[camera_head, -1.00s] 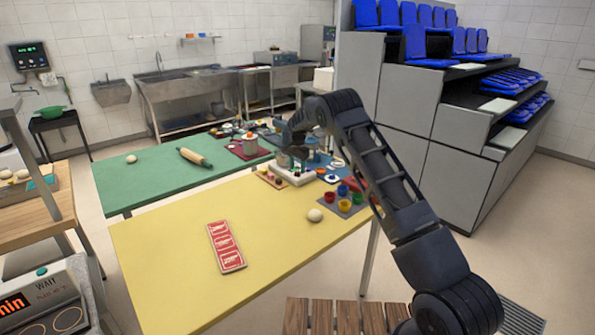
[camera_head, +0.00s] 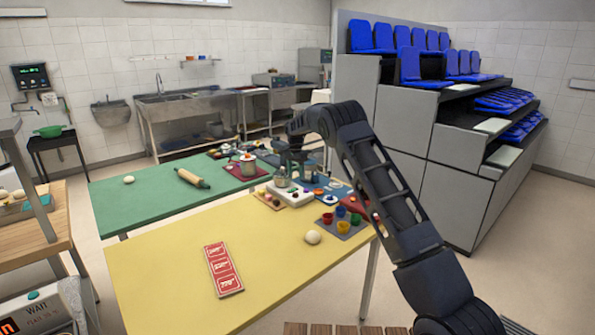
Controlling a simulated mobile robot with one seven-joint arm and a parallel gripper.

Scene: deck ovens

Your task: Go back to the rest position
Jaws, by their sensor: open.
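My arm reaches in from the lower right and bends down over the far end of the yellow table (camera_head: 160,275). My gripper (camera_head: 284,172) is at its end, small and dark, above the white tray (camera_head: 292,194) with a jar-like thing on it. It is open. I see nothing held in it, but the fingertips are partly lost among the things behind and below.
A red card (camera_head: 222,270) and a dough ball (camera_head: 312,237) lie on the yellow table. Coloured cups (camera_head: 341,223) stand near its right edge. The green table (camera_head: 135,205) behind holds a rolling pin (camera_head: 192,178). Grey blocks with blue seats (camera_head: 405,160) rise to the right.

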